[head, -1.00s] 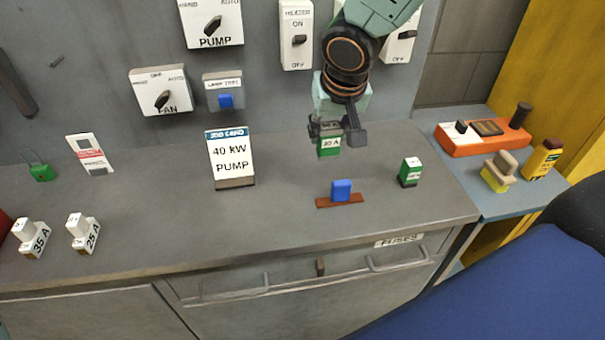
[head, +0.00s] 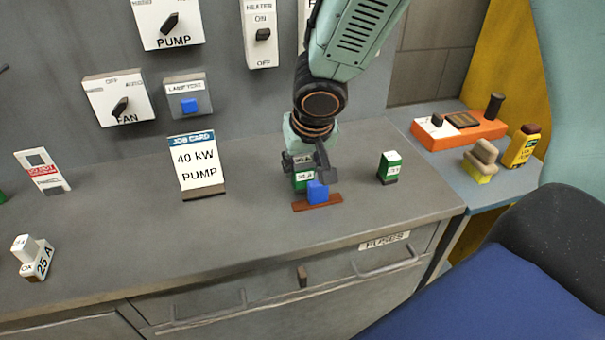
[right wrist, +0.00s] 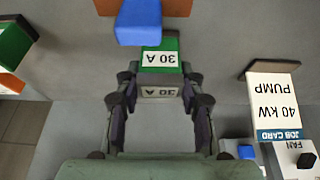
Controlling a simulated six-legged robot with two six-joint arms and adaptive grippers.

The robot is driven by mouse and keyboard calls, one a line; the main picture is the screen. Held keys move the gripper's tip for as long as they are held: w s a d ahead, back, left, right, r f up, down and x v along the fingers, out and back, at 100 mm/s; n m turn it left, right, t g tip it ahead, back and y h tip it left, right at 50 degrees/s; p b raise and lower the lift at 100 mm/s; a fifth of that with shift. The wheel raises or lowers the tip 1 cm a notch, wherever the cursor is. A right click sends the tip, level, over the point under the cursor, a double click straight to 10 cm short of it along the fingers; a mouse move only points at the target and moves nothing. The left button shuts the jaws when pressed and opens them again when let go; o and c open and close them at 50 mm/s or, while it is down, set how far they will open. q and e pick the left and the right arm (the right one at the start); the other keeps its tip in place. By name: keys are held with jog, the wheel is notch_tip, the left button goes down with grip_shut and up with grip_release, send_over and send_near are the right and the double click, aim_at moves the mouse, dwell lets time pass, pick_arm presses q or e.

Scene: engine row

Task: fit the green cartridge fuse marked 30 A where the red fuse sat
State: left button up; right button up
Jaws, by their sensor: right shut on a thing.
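My right gripper (head: 306,166) is shut on a green cartridge fuse (head: 301,181) with a white 30 A label. In the right wrist view, the same fuse (right wrist: 160,48) sits between the fingertips of my right gripper (right wrist: 162,88). A brown strip (head: 331,200) lies on the worktop with a blue block (head: 318,192) standing on it. The held fuse is close behind and left of the blue block; I cannot tell whether it touches the strip. Another green fuse (head: 390,168) stands to the right. My left gripper is out of view. I see no red fuse.
A job card reading 40 kW PUMP (head: 197,166) stands left of my gripper. A white 25 A fuse (head: 34,258) is far left. The front worktop is clear.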

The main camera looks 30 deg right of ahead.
jog(key=shift+a+f, duration=0.2)
jog(key=shift+f, duration=0.3)
jog(key=shift+w+d+f, duration=0.1)
jog(key=shift+w+d, duration=0.1)
jog(key=shift+d, duration=0.1)
jog(key=shift+f, duration=0.1)
jog(key=shift+s+a+b, duration=0.1)
jog(key=shift+s+b, duration=0.05)
jog(key=shift+b, duration=0.25)
jog(key=o, duration=0.9)
jog(key=shift+a, duration=0.15)
jog(key=o, duration=0.3)
jog(key=shift+d+f, duration=0.15)
jog(key=shift+d, duration=0.1)
jog(key=shift+o, duration=0.2)
jog(key=shift+a+r, duration=0.2)
